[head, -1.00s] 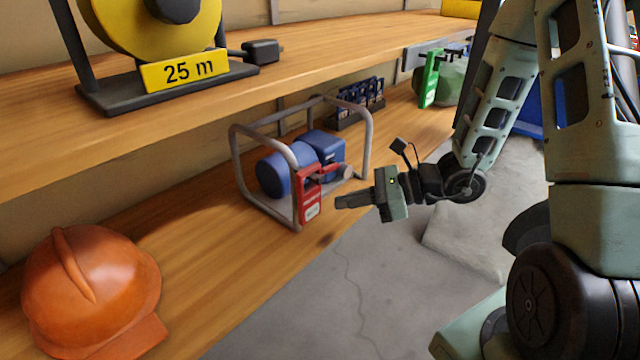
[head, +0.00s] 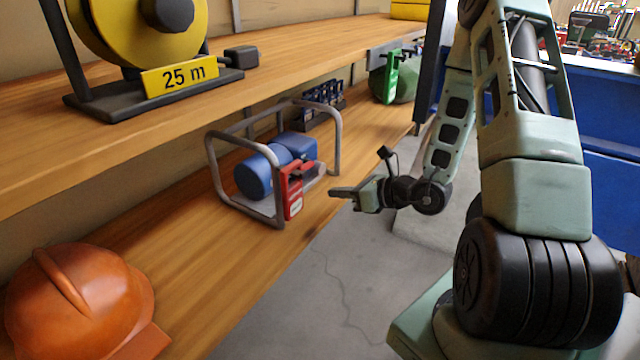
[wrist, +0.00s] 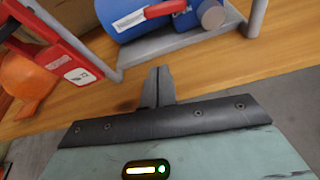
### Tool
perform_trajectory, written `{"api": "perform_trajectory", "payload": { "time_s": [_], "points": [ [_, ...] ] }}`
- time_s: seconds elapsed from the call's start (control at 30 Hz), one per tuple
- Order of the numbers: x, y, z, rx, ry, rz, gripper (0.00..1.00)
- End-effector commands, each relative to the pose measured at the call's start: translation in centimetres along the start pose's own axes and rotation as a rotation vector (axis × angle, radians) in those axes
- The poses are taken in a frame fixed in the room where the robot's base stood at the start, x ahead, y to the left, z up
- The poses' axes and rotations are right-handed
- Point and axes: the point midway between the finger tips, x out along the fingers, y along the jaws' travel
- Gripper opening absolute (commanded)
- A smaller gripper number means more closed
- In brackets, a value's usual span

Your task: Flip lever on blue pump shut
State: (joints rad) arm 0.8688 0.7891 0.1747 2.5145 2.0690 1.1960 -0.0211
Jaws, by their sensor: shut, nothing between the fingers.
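The blue pump (head: 264,173) sits inside a grey tube frame (head: 277,205) on the lower wooden shelf. A red plate with a white label (head: 292,192) is on the frame's front corner; it also shows in the wrist view (wrist: 50,52) at upper left. A short red lever-like piece (head: 309,169) sticks out rightward from the plate's upper part. A red rounded bar (wrist: 165,8) crosses the blue body at the top of the wrist view; its far end is cut off. My gripper (head: 334,192) is shut and empty, right of the plate and apart from it.
An orange helmet (head: 78,300) lies on the lower shelf, front left. The upper shelf (head: 290,52) runs above, holding a yellow cable reel (head: 115,30). A green device (head: 391,75) and dark rack (head: 322,103) stand farther back. Open floor (head: 330,290) lies in front.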

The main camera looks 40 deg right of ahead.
Motion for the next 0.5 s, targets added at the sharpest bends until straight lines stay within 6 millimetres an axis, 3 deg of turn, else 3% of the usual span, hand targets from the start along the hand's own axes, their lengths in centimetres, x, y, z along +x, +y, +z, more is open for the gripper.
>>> {"api": "perform_trajectory", "payload": {
  "time_s": [0.5],
  "points": [
    [10.0,0.1,-0.4,-0.004,-0.002,0.004,0.00]
  ]
}}
